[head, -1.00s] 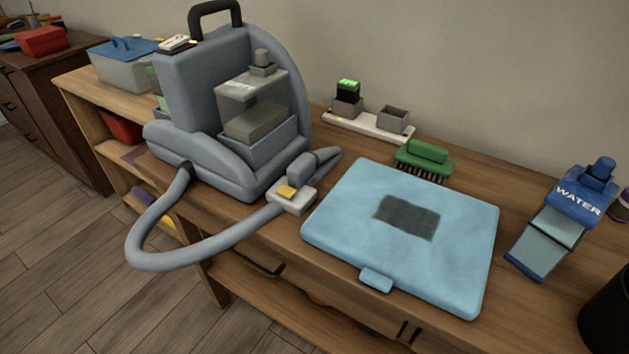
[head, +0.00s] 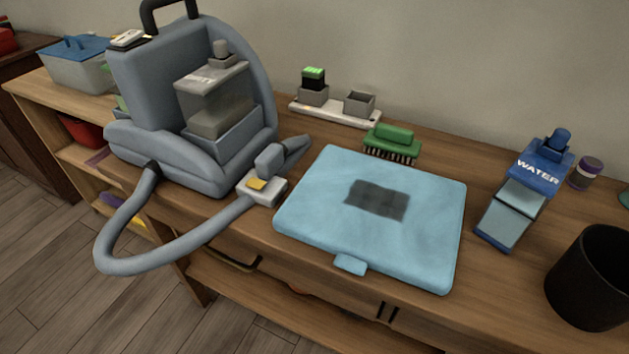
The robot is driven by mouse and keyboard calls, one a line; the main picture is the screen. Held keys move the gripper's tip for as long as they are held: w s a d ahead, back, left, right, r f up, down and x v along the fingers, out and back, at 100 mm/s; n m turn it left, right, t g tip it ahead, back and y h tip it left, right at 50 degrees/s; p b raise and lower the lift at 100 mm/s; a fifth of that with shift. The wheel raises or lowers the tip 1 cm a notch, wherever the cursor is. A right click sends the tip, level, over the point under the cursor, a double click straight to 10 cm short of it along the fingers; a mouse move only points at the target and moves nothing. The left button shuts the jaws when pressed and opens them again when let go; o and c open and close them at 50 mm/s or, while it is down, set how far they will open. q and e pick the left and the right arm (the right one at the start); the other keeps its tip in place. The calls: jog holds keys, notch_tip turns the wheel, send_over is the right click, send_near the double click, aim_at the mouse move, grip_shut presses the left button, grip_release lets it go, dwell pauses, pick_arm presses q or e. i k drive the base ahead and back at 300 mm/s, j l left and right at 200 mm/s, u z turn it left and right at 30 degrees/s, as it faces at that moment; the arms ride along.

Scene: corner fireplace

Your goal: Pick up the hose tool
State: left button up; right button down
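The hose tool (head: 269,185) is a grey-blue nozzle with a pale block and a yellow button. It rests on the wooden bench between the grey-blue cleaning machine (head: 145,150) and a light blue pad. Its hose (head: 130,262) loops from the machine's lower front out past the bench's front edge and back to the tool. The tool's narrow tip points to the back right. Neither of my grippers shows in the head view.
The light blue pad (head: 320,220) with a dark patch lies right of the tool. Behind it are a green brush (head: 393,140) and a white charger strip (head: 335,112). A blue water container (head: 525,190), a small jar (head: 586,172) and a black bin (head: 592,280) stand to the right.

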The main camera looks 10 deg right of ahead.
aim_at(270, 166)
jog(key=k+u, duration=0.15)
jog(key=u, duration=0.2)
jog(key=k+j+u, duration=0.1)
jog(key=u, duration=0.25)
jog(key=k+j+u, duration=0.1)
jog(key=u, duration=0.25)
jog(key=k, duration=0.1)
